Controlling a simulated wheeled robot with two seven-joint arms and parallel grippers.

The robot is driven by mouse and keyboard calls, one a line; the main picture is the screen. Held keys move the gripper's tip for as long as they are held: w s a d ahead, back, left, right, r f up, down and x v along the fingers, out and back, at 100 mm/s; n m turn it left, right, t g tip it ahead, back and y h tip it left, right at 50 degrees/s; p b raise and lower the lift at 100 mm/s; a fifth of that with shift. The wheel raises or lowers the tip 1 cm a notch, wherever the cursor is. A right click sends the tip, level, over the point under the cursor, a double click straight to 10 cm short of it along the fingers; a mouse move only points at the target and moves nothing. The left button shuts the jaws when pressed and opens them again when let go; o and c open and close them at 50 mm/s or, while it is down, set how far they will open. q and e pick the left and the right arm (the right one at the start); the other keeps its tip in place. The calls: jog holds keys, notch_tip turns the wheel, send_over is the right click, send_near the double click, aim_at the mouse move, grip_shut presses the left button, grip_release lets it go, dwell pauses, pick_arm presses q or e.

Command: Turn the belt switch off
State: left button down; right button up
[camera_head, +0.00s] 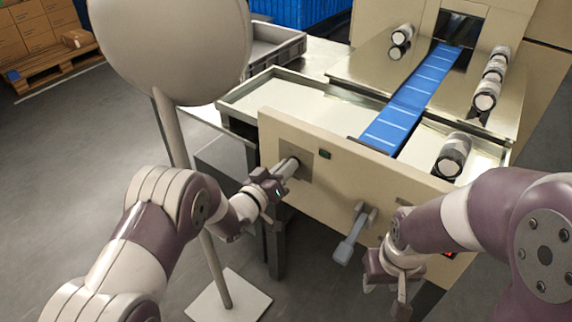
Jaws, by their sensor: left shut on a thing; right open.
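The belt switch (291,165) is a grey knob standing out from a plate on the left part of the machine's beige front panel (350,180). My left gripper (280,176) is at this knob, with its jaws shut on it. The jaws hide part of the knob, so its turn angle is hard to read. A small dark green indicator (325,154) sits on the panel to the right of the knob. My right gripper (384,287) is open and empty, low in front of the panel.
A grey lever (352,238) sticks out of the panel between my grippers. A blue belt (415,98) runs into the machine, with several wrapped rolls (453,155) beside it. A pole with a round head (176,45) stands at the left.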

pick_arm(q)
jog(key=shift+f+n, duration=0.15)
jog(key=shift+n, duration=0.15)
dwell(0.4)
jog(key=c, duration=1.1)
grip_release()
jog(key=shift+c, duration=0.2)
jog(key=p+v, duration=0.2)
jog(key=v, duration=1)
jog(key=shift+s+a+p, duration=0.2)
jog(key=shift+s+p, duration=0.15)
